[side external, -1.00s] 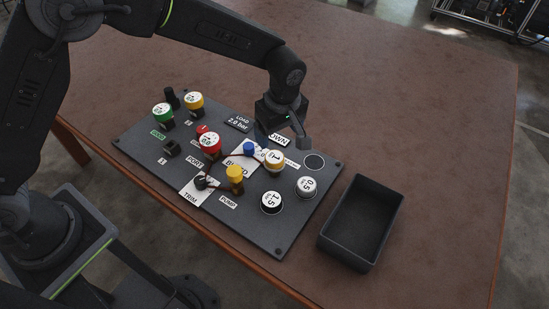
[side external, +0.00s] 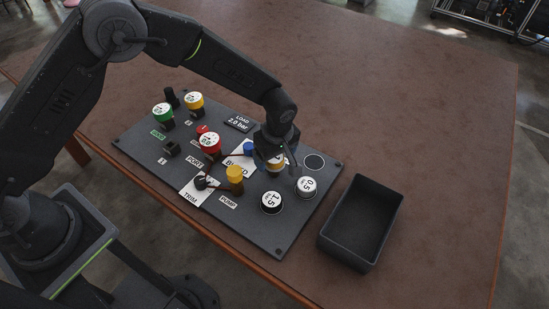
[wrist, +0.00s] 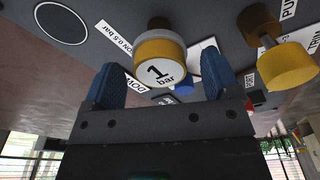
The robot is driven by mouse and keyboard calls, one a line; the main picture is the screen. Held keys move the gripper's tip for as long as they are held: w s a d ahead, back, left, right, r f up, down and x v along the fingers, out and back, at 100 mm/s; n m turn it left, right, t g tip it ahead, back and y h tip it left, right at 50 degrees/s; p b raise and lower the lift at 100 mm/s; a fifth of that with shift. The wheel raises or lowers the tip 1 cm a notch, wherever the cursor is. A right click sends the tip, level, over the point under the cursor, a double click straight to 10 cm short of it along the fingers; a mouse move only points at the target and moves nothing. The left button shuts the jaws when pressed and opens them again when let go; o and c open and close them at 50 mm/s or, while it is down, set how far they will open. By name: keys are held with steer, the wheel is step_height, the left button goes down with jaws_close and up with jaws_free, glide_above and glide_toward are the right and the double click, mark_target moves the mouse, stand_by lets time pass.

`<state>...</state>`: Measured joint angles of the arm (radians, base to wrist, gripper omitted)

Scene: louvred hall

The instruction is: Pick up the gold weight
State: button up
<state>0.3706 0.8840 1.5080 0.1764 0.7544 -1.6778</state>
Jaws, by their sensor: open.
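The gold weight (side external: 274,167) is a short cylinder with a gold band and a white top marked "1 bar". It sits on the dark panel (side external: 262,233) and is partly hidden by my gripper (side external: 270,152) in the side view. In the wrist view the gold weight (wrist: 160,48) appears between the two blue fingers of my gripper (wrist: 161,72). The fingers are apart, one to each side of it, with a gap visible at each side. I cannot tell how far down the fingers reach along it.
An empty ring (side external: 314,162) lies to the right. A yellow knob (side external: 235,175) and a blue knob (side external: 249,148) stand left. An empty dark bin (side external: 383,190) is on the brown table.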

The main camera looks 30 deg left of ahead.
steer(key=shift+c, duration=0.4)
steer(key=c, duration=1.1)
steer(key=shift+r, duration=0.15)
step_height(320, 180, up, 4)
steer(key=shift+r, duration=0.2)
steer(key=a+r, duration=0.2)
steer(key=a, duration=0.1)
steer(key=s+a+r, duration=0.1)
steer(key=a+r, duration=0.1)
steer(key=a, duration=0.2)
steer(key=a+r, duration=0.2)
steer(key=a, duration=0.2)
steer(key=shift+s+a+r, duration=0.15)
steer(key=shift+a, duration=0.05)
